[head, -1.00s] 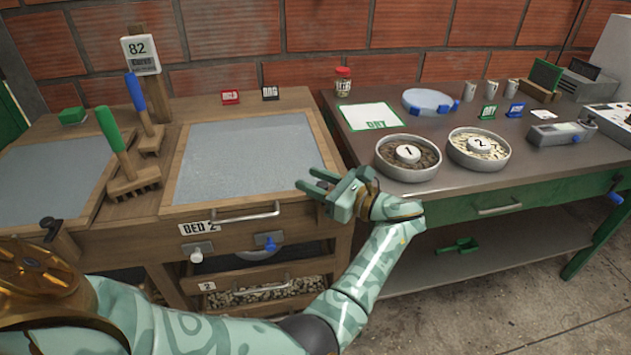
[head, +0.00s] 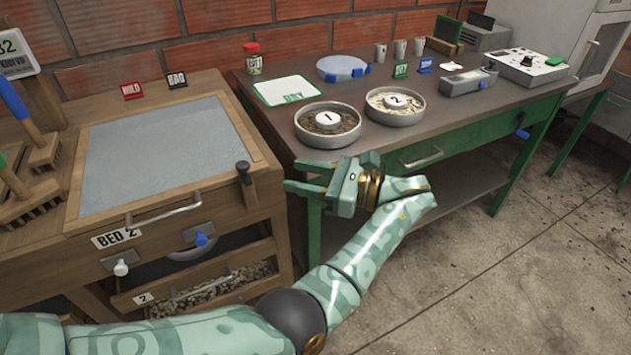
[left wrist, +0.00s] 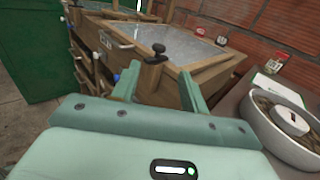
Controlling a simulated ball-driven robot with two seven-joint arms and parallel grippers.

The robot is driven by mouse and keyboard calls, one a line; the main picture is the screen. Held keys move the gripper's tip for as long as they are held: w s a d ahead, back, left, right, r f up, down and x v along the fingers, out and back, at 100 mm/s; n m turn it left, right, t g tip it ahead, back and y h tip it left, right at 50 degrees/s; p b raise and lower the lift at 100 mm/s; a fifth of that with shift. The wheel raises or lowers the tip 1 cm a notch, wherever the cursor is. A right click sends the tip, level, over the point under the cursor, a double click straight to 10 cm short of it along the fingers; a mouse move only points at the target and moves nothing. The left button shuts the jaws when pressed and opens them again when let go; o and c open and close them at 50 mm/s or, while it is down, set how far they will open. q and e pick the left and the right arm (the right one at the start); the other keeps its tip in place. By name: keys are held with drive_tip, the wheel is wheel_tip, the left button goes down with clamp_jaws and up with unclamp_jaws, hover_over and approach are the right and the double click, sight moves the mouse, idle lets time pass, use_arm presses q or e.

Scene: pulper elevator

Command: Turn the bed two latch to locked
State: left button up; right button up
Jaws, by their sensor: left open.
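Bed two is a wooden bed with a grey screen surface (head: 160,145) and a BED 2 label (head: 117,236) on its front. A black-handled latch (head: 243,172) stands at its front right corner. It also shows ahead of my gripper in the left wrist view (left wrist: 157,52). My left gripper (head: 290,175) is open and empty, to the right of the latch and apart from it, its fingers pointing left toward it. In the left wrist view the latch lies beyond the gap between the fingertips (left wrist: 157,80). My right gripper is not in view.
A dark table (head: 300,95) on the right holds two numbered bowls (head: 327,125) (head: 395,104), a scale-like device and a DRY card. Bed two's front has a metal handle (head: 165,212), a white knob (head: 121,267) and a blue knob (head: 201,239).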

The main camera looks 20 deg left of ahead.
use_arm(q)
drive_tip(key=shift+w+d+b, duration=0.1)
drive_tip(key=shift+d+b, duration=0.45)
drive_tip(key=shift+d, duration=0.5)
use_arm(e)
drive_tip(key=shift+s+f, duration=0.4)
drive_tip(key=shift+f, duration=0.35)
